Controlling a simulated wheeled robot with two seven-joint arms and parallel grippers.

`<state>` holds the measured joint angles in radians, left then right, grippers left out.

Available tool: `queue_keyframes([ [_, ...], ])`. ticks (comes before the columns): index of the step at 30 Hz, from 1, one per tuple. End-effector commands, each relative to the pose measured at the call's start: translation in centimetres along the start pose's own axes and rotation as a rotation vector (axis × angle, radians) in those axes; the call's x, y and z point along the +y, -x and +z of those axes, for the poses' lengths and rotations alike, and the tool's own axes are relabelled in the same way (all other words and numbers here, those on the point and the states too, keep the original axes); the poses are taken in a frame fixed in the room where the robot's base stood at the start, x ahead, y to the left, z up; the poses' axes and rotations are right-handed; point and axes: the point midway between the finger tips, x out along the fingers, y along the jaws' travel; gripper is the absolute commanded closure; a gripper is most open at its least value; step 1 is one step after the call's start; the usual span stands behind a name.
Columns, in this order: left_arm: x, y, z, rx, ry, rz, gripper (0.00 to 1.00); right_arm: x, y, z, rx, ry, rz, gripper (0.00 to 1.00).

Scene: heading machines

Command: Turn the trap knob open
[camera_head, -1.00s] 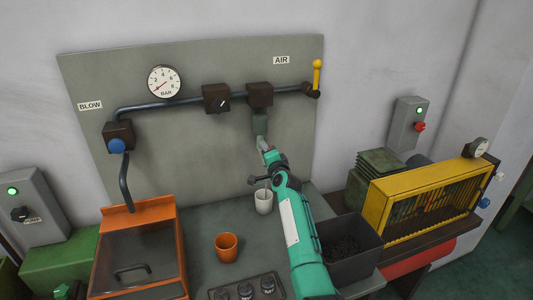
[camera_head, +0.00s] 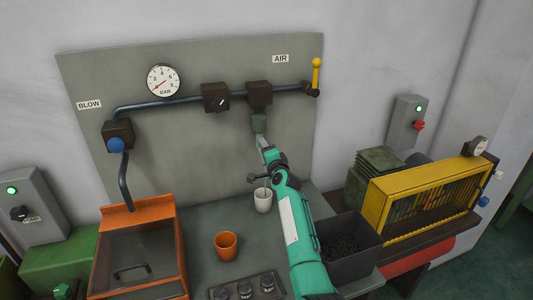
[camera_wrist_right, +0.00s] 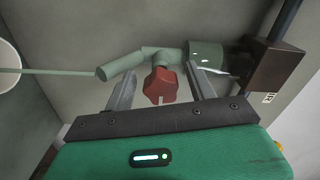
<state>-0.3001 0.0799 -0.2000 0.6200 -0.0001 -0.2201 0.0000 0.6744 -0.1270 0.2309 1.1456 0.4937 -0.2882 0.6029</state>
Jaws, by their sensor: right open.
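The trap knob is a red lobed knob (camera_wrist_right: 162,85) on a grey-green drain pipe (camera_wrist_right: 140,59) in the right wrist view. My right gripper (camera_wrist_right: 161,76) is open, with one finger on each side of the knob and visible gaps. The green trap body (camera_head: 259,123) hangs below a dark block in the head view, where my right gripper (camera_head: 263,143) hides the knob. A thin pale green line (camera_wrist_right: 50,71) runs from the pipe's end toward a white cup (camera_wrist_right: 6,62). The white cup (camera_head: 263,202) stands on the bench. My left gripper is not in view.
An orange cup (camera_head: 226,246) stands on the bench, left of my right arm. An orange cabinet (camera_head: 138,253) is at left; a dark bin (camera_head: 349,243) and yellow caged unit (camera_head: 424,198) are at right. A pressure gauge (camera_head: 163,82) and yellow lever (camera_head: 316,73) are on the panel.

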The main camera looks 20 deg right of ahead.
Motion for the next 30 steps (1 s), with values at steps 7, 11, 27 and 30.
queue_keyframes([
  [7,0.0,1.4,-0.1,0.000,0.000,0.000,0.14,-0.3,1.4,-0.1,0.000,0.001,0.001,0.43],
  [11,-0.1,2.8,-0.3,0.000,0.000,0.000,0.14,-0.4,3.3,-0.1,0.000,0.000,0.002,0.43],
  [27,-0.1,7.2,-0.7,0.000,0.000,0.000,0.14,-0.1,11.8,0.0,-0.001,0.001,0.002,0.43],
  [30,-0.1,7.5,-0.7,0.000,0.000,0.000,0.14,-0.1,12.8,0.0,-0.001,0.000,0.002,0.43],
])
